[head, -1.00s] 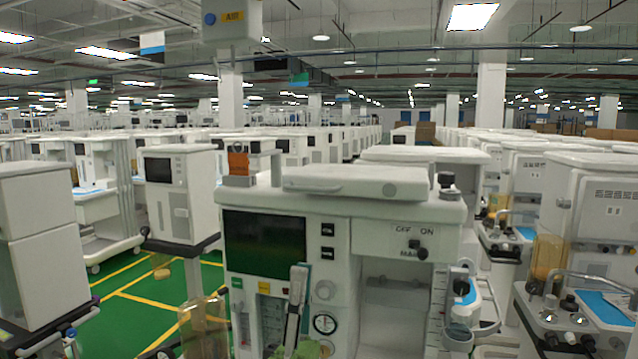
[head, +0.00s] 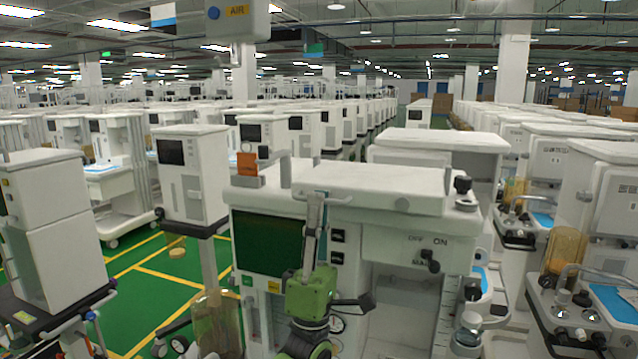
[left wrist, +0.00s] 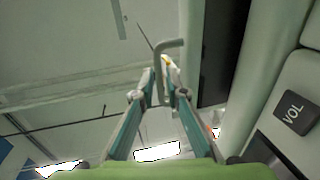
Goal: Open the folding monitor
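The folding monitor (head: 375,183) is a flat white panel lying folded down on top of the white anaesthesia cart (head: 410,243), which faces me. My left gripper (head: 314,198) stands upright in front of the cart, with its fingers pointing up at the left front part of the panel. In the left wrist view the two fingertips (left wrist: 161,80) are apart, and a pale bent bar (left wrist: 170,44) shows between and beyond them. I cannot tell whether the fingers touch it. The fingers hide part of the cart's front. My right gripper is out of view.
A dark screen (head: 267,243) and a switch knob (head: 430,260) are on the cart's front. An orange block (head: 247,164) sits at its top left. Other carts stand close on the right. Green floor (head: 150,262) is free at left.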

